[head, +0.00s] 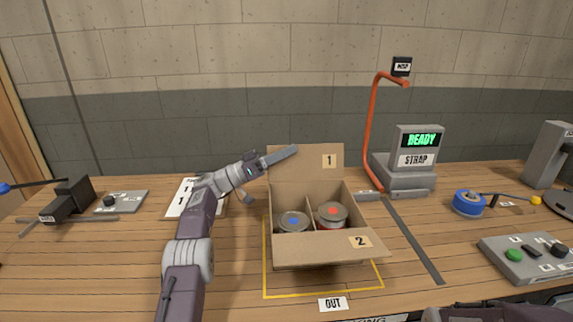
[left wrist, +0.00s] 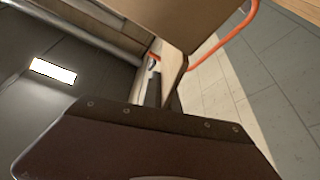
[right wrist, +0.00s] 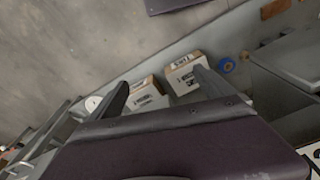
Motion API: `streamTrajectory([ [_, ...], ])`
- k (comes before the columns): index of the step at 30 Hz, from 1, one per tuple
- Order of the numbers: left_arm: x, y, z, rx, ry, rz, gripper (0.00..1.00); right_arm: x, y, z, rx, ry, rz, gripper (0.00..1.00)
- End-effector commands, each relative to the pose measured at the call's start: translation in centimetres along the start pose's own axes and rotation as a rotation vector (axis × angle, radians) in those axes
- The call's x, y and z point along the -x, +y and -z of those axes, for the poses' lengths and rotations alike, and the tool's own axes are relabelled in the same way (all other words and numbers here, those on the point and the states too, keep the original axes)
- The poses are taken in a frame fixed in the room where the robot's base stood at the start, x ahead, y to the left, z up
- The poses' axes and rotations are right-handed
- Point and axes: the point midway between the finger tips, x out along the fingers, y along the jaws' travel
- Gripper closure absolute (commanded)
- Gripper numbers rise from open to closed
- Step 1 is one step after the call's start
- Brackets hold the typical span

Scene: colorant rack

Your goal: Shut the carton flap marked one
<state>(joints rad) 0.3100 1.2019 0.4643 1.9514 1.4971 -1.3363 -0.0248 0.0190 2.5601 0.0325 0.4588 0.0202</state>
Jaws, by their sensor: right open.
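An open cardboard carton (head: 318,250) stands on the bench. Its far flap marked 1 (head: 308,162) stands up at the back, and its near flap marked 2 (head: 330,249) is folded outward at the front. Inside are a can with a blue dot (head: 293,222) and a can with a red dot (head: 332,214), with a divider between them. My left gripper (head: 295,150) is shut and empty, its tips overlapping flap 1's left edge. A cardboard panel (left wrist: 185,15) is close in the left wrist view; contact is unclear. My right gripper (right wrist: 161,79) is open and empty, away from the carton.
A yellow outline (head: 325,294) surrounds the carton on the bench. An orange curved stand (head: 371,120) and a strap machine (head: 418,150) reading READY are behind right. A blue tape roll (head: 468,203) and a button box (head: 525,258) lie right. A white card (head: 180,199) lies left.

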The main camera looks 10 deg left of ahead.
Motion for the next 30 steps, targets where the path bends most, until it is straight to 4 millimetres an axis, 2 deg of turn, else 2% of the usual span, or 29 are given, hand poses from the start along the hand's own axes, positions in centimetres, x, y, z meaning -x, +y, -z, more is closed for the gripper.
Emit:
streamTrajectory([
  [9, 0.03, 0.82, -0.18, -0.093, -0.003, -0.039, 1.00, -0.78, 0.01, -0.07, 0.000, 0.000, 0.000, 0.07],
  [23, 0.00, 0.99, -0.10, -0.108, -0.003, -0.045, 1.00, -0.81, 0.02, -0.08, 0.000, 0.000, 0.000, 0.07],
  [26, 0.00, 0.99, -0.10, -0.107, -0.003, -0.045, 0.77, -0.81, 0.01, -0.08, 0.000, 0.000, 0.000, 0.07],
  [27, 0.00, 0.99, -0.10, -0.107, -0.002, -0.045, 0.75, -0.81, 0.02, -0.08, 0.000, 0.000, 0.000, 0.07],
  [30, 0.00, 0.98, -0.08, -0.107, -0.002, -0.045, 0.75, -0.81, 0.02, -0.08, 0.000, 0.000, 0.000, 0.07],
])
